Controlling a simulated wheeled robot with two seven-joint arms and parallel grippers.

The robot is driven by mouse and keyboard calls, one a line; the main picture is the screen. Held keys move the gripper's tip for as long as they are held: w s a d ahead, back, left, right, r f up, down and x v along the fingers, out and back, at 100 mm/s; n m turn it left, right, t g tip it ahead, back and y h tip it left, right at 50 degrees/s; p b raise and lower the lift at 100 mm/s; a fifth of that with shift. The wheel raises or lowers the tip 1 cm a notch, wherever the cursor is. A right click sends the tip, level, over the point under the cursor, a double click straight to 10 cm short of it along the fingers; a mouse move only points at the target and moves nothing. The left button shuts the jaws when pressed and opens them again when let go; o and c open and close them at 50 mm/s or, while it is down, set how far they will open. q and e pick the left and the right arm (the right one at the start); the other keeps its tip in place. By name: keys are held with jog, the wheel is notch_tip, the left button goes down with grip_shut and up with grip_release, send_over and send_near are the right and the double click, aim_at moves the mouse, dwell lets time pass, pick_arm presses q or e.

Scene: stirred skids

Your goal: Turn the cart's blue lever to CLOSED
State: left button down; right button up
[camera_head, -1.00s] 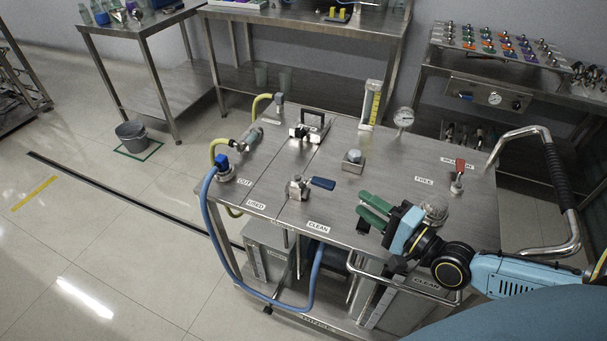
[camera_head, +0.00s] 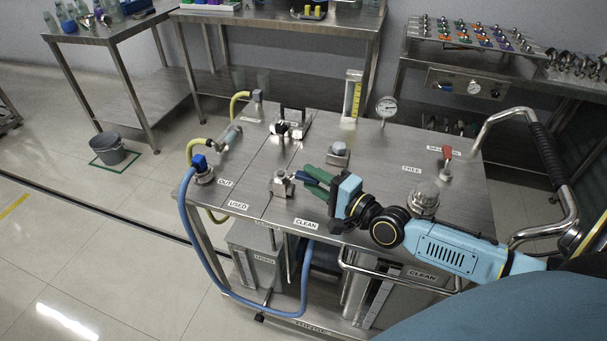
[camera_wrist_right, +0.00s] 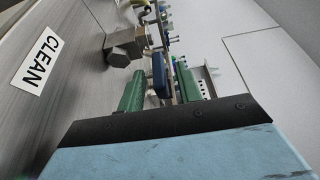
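The blue lever (camera_head: 300,177) belongs to a small metal valve (camera_head: 283,184) on the cart top (camera_head: 260,207), behind the CLEAN label. In the head view it points right from the valve and is mostly hidden by my right gripper (camera_head: 312,180). In the right wrist view the lever (camera_wrist_right: 159,75) shows as a dark blue bar between the green fingers of my right gripper (camera_wrist_right: 160,85), with gaps beside it. The fingers are open and appear to straddle the lever. No CLOSED marking is readable. My left gripper is not in view.
A red lever (camera_head: 447,155), a clear dome (camera_head: 424,199), a gauge (camera_head: 387,107) and a square block with a knob (camera_head: 339,153) stand on the cart. A blue hose (camera_head: 190,235) hangs at its left. A metal push handle (camera_head: 562,190) rises at its right.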

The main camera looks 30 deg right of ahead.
aim_at(300, 172)
jog(key=shift+x, duration=1.75)
grip_shut()
